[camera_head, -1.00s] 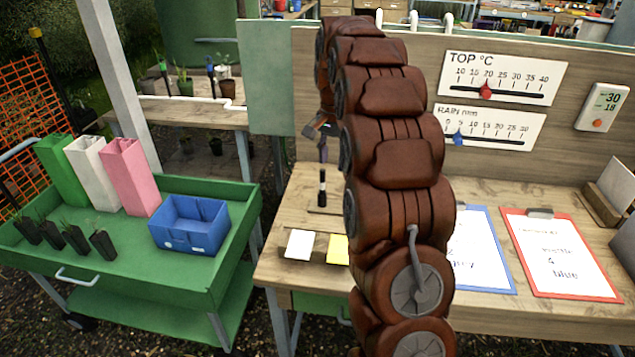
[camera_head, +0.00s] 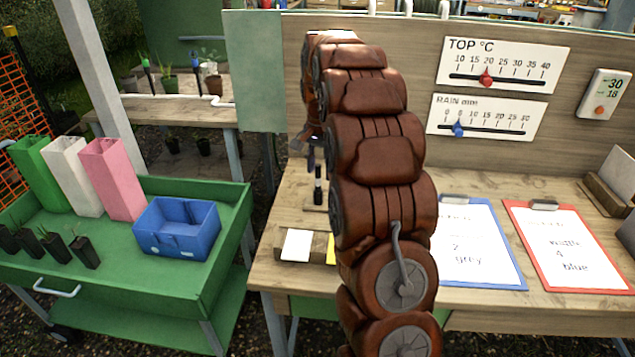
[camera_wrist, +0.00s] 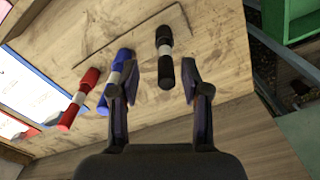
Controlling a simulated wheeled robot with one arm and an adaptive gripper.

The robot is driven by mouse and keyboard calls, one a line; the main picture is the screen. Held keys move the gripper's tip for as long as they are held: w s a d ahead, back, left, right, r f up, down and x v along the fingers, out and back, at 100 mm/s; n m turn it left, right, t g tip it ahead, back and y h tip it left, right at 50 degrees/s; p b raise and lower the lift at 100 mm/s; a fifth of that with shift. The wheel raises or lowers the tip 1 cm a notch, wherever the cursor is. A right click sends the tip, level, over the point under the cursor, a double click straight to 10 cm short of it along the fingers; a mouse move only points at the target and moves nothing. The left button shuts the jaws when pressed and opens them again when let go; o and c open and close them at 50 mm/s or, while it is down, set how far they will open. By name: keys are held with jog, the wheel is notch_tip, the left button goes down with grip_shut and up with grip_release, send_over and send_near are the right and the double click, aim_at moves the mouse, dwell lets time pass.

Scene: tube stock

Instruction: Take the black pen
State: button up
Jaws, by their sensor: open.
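The black pen (camera_wrist: 165,58), with a white band, stands on the wooden bench in the wrist view, ahead of my open gripper (camera_wrist: 155,75) and in line with the right part of its gap. It also shows in the head view (camera_head: 318,188), just left of my arm and below the gripper. A blue pen (camera_wrist: 116,80) is close beside the left finger, and a red pen (camera_wrist: 80,98) is further left. My gripper in the head view (camera_head: 313,152) is partly hidden by my arm. Nothing is between the fingers that I can make out as held.
A white card (camera_head: 296,245) and a yellow card (camera_head: 331,250) are at the bench front. A blue clipboard (camera_head: 480,275) and a red clipboard (camera_head: 560,285) lie to the right. A green cart (camera_head: 110,290) with a blue bin (camera_head: 178,250) stands left of the bench. An upright board backs the bench.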

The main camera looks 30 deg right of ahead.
aim_at(318, 183)
jog(key=shift+w+a+f+p, duration=0.15)
jog(key=shift+f+p, duration=0.35)
jog(key=shift+f, duration=0.85)
jog(key=shift+w+a+f+p, duration=0.1)
jog(key=shift+f+p, duration=0.4)
jog(key=shift+f, duration=0.85)
grip_shut()
